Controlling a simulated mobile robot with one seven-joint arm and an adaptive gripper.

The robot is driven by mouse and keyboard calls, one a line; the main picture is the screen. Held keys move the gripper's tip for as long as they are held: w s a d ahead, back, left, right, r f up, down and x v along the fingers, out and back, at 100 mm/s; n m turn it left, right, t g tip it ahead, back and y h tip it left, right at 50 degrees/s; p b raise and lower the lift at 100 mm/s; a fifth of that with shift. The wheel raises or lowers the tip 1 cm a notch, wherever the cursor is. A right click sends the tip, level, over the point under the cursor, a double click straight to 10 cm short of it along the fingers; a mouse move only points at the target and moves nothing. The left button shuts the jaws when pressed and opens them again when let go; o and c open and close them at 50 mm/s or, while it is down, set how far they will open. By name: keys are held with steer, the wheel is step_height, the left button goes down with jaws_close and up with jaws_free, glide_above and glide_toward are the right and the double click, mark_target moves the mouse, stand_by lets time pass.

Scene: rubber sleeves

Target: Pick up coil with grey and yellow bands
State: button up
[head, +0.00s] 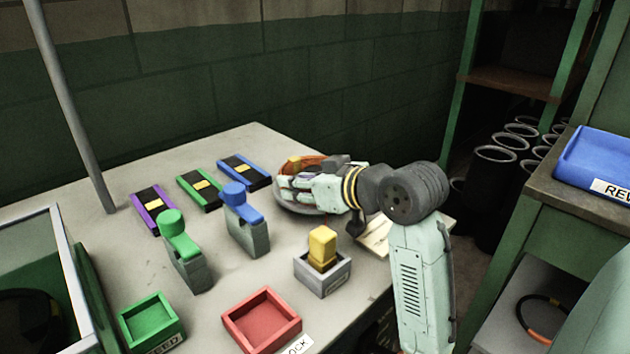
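My gripper (287,188) is at the far right part of the table, pointing left. It is over a round grey dish-like holder (292,208). An orange-brown coil (315,162) shows just behind the gripper, with a small yellowish patch at its left. It may be the task's coil, but my gripper and wrist cover much of it, and I cannot make out grey and yellow bands clearly. I cannot tell whether the fingers touch it or how far apart they are.
Purple (154,209), green (200,188) and blue (244,172) blocks lie left. Green-topped (185,250) and blue-topped (245,220) blocks stand in front. A yellow block sits in a grey box (322,275). Green (150,325) and red (262,320) trays are nearer. A dark ring (530,330) lies right.

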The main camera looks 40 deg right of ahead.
steer(key=shift+x, duration=0.85)
steer(key=shift+c, duration=0.3)
jaws_close()
steer(key=shift+r, duration=0.15)
